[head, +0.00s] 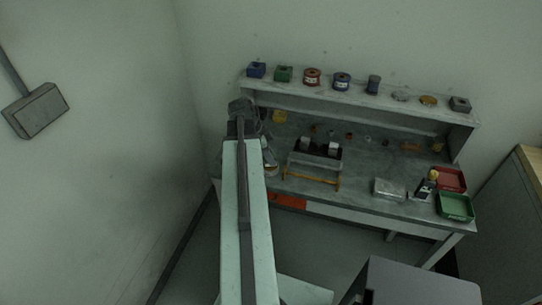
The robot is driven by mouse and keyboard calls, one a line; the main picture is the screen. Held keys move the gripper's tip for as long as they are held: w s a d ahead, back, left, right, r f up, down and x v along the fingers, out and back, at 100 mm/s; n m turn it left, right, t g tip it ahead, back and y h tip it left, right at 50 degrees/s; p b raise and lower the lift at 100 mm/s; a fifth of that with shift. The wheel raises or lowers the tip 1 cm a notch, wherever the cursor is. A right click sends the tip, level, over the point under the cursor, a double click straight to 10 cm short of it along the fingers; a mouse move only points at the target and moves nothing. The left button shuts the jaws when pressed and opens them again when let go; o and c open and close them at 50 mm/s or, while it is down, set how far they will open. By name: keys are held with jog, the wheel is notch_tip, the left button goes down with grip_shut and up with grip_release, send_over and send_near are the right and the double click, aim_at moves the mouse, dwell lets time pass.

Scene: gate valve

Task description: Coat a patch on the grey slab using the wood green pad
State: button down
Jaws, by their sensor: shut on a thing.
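A light grey slab (389,188) lies flat on the right half of the workbench, left of the dark bottle. My arm reaches out over the left end of the bench. My gripper (269,160) is at its end, partly hidden by the arm, well to the left of the slab. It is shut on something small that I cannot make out. I cannot pick out the wood green pad in this view.
A dark rack (318,147) and an orange bar (312,178) stand mid-bench. A dark bottle (426,187), red tray (451,179) and green tray (456,207) are at the right. A raised shelf (360,97) with several small items runs along the back.

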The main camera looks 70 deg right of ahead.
jog(key=shift+f+b, duration=0.55)
dwell(1.9)
jog(key=shift+r, duration=0.1)
notch_tip(320, 180, up, 7)
jog(key=p, duration=0.7)
